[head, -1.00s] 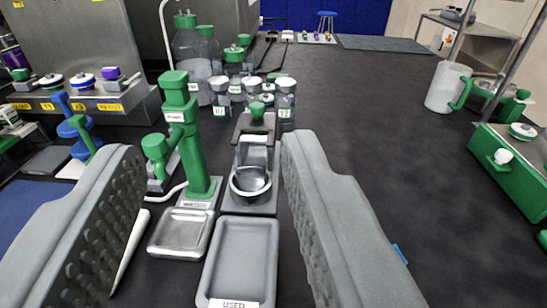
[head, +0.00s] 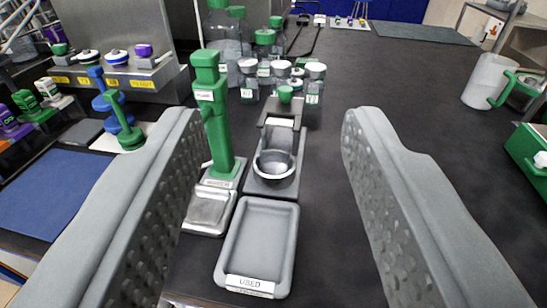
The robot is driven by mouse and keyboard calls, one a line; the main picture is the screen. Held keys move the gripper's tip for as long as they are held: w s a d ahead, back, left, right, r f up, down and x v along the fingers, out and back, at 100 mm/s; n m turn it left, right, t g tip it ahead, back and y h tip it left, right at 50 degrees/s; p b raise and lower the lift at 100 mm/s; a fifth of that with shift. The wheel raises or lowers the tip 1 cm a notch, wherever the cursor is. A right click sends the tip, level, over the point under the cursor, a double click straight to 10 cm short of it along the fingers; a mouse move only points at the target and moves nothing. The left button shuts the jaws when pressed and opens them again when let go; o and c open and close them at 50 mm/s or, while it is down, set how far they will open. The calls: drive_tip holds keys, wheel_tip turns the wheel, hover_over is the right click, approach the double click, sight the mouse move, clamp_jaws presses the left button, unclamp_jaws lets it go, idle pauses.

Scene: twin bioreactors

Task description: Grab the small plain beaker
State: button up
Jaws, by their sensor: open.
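A small round grey cup (head: 275,165), shiny and with no marking that I can make out, sits on the front of a grey stand (head: 284,135). It may be the small plain beaker; I cannot tell for sure. My gripper (head: 272,118) is open and empty, with one grey finger on each side of the picture. The cup shows between the fingers, nearer the left one, and neither finger appears to touch it.
A grey tray labelled USED (head: 228,262) lies in front of the stand. A green tower device (head: 214,115) stands close left, with a metal plate (head: 207,213) before it. Several lidded bottles (head: 315,82) stand behind.

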idle(0.4)
drive_tip(key=o, duration=0.6)
drive_tip(key=shift+w, duration=0.15)
drive_tip(key=n+g, duration=0.2)
drive_tip(key=g, duration=1.5)
hover_over(275, 147)
drive_tip(key=s, duration=0.1)
wheel_tip(275, 147, down, 3)
drive_tip(key=shift+s+f, duration=0.2)
drive_tip(key=shift+f, duration=2.65)
drive_tip(key=shift+s+f, duration=0.15)
drive_tip(key=shift+f, duration=2.65)
drive_tip(key=shift+s+f, duration=0.2)
drive_tip(key=shift+f, duration=2.65)
